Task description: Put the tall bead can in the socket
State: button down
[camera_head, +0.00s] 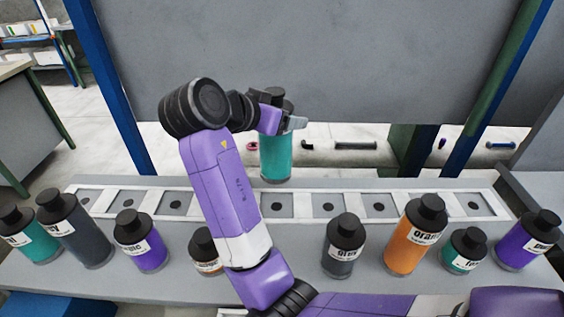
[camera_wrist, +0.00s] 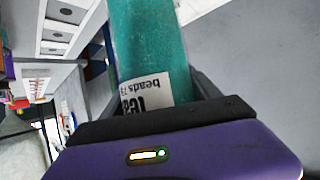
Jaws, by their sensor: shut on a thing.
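My gripper (camera_head: 284,121) is shut on a tall teal bead can (camera_head: 276,158) near its dark cap. The can hangs upright over the row of sockets, its base appearing just beyond the socket (camera_head: 276,206) below it in the picture; I cannot tell the exact gap. In the wrist view the teal can (camera_wrist: 150,45) shows its white label reading "teal beads". The sockets are square recesses with dark round centres in a pale rack (camera_head: 302,212). The visible sockets look empty; my arm hides part of the row.
Several capped cans stand along the front of the bench: teal (camera_head: 37,246), dark grey (camera_head: 82,240), purple (camera_head: 147,254), orange (camera_head: 408,252), grey (camera_head: 339,261), a short teal one (camera_head: 460,262) and purple (camera_head: 518,253). A grey panel (camera_head: 310,60) rises behind between blue posts.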

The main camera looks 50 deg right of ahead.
aim_at(265, 163)
notch_tip(265, 163, down, 12)
jog(key=shift+f+p, duration=0.1)
jog(key=shift+p, duration=0.45)
jog(key=shift+c, duration=0.8)
grip_release()
jog(key=shift+f, duration=0.15)
jog(key=shift+r, duration=0.25)
jog(key=shift+a, duration=0.45)
jog(key=b+v, duration=0.2)
jog(key=v, duration=0.9)
jog(key=shift+s+r+b, duration=0.1)
jog(key=shift+r+b, duration=0.05)
jog(key=shift+b, duration=0.15)
